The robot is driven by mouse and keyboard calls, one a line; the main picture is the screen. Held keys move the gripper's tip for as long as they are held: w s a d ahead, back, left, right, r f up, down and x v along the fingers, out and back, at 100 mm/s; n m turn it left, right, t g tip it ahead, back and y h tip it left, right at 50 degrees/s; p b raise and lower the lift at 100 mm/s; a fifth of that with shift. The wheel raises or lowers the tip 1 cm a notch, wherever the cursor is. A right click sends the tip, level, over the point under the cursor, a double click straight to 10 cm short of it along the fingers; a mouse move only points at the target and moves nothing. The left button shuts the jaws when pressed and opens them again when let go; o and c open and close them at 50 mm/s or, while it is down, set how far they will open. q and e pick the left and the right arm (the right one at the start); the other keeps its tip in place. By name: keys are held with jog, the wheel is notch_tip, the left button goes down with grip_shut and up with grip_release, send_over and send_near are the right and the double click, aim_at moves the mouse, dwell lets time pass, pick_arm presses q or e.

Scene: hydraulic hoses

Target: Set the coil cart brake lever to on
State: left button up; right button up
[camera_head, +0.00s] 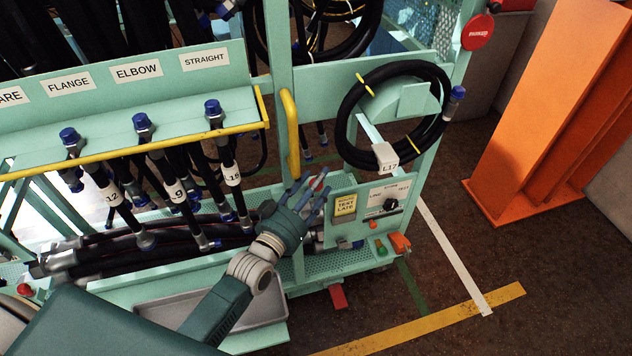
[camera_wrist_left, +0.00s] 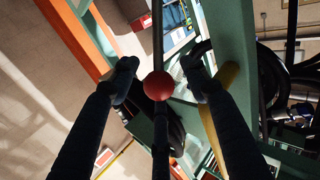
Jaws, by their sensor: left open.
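The coil cart (camera_head: 300,50) is a pale green frame in the head view. A red ball knob (camera_wrist_left: 158,86) shows in the left wrist view in line with a dark rod; it looks like the lever's end. In the head view a small red piece (camera_head: 318,184) shows among the fingers of my left gripper (camera_head: 312,194). The gripper is open, its fingers spread on either side of the knob, with gaps visible. I cannot tell whether anything touches. The lever's base and its on/off marking are hidden or too small to read. My right gripper is not in view.
A coiled black hose (camera_head: 350,107) hangs at upper right. Hanging hoses fill the left. An orange stand (camera_head: 550,110) is at right; floor between is clear.

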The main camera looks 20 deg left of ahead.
pick_arm(q)
grip_shut()
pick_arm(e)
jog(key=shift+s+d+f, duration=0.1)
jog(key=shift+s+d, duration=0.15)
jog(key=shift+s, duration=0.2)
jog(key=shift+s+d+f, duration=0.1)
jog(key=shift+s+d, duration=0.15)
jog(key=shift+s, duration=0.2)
